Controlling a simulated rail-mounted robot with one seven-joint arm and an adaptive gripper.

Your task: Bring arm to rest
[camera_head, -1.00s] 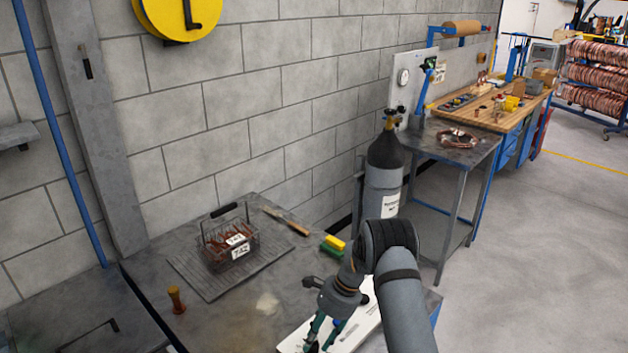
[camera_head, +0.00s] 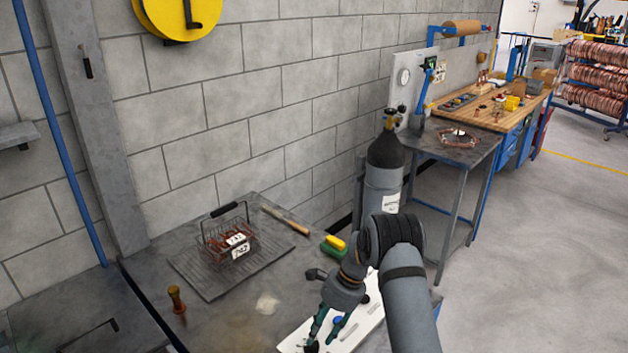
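My gripper (camera_head: 322,343) is at the bottom of the head view, pointing down over a white board (camera_head: 360,328) on the near grey table. My arm comes in from the lower right and hides part of the board. The gripper's fingertips are small and dark near the picture's bottom edge, and I cannot tell whether they are apart or closed, or whether they hold anything.
A wire basket of copper pieces (camera_head: 228,238) stands on a ribbed mat (camera_head: 212,288). A wooden-handled tool (camera_head: 286,220), a yellow-green sponge (camera_head: 334,245) and a small brown-handled item (camera_head: 177,300) lie around it. A gas cylinder (camera_head: 382,180) stands behind my arm.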

